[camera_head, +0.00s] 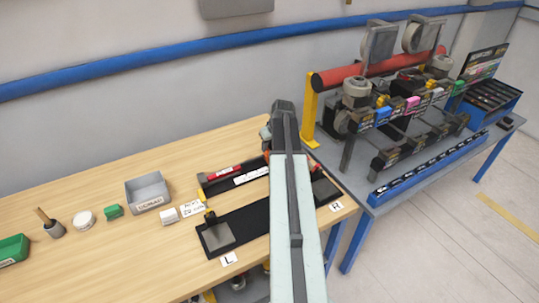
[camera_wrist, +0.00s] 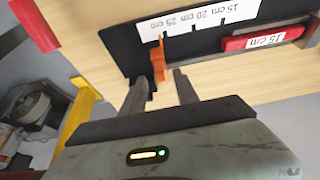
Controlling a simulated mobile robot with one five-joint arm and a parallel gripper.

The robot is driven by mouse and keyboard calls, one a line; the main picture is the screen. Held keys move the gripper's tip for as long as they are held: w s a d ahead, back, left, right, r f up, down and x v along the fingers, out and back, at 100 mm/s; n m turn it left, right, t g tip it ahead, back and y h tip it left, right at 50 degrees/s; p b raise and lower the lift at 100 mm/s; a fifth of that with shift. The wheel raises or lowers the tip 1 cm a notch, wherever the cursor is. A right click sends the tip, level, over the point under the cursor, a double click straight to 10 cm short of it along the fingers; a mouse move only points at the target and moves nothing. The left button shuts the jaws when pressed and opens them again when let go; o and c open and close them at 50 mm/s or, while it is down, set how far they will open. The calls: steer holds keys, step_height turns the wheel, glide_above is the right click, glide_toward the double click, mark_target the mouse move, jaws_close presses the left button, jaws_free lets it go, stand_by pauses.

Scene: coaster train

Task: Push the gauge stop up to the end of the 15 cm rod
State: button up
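The orange gauge stop (camera_wrist: 159,58) stands on the black gauge beside a white scale (camera_wrist: 200,17) marked 15, 20 and 25 cm. The red rod (camera_wrist: 264,38), labelled 15 cm, lies on the gauge to the right in the wrist view. A gap separates its near end from the stop. My gripper (camera_wrist: 162,74) is open, its fingers apart on either side of the stop's lower part; contact is unclear. In the head view, the red rod (camera_head: 222,174) lies on the gauge at the table's back, and my arm hides most of the gripper and stop.
A dark mat with pads (camera_head: 250,228) lies in front of the gauge, between L and R labels. A grey bin (camera_head: 148,192) and small items stand left. A grey bench (camera_head: 380,190) with a red roller (camera_head: 375,70) and yellow post (camera_head: 309,110) is close on the right.

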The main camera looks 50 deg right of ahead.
mark_target(268, 150)
steer(key=b+x, duration=0.1)
steer(key=x, duration=0.2)
steer(key=shift+f+b, duration=0.2)
steer(key=shift+b, duration=0.2)
steer(key=shift+r, duration=0.1)
jaws_close()
stand_by(0.9)
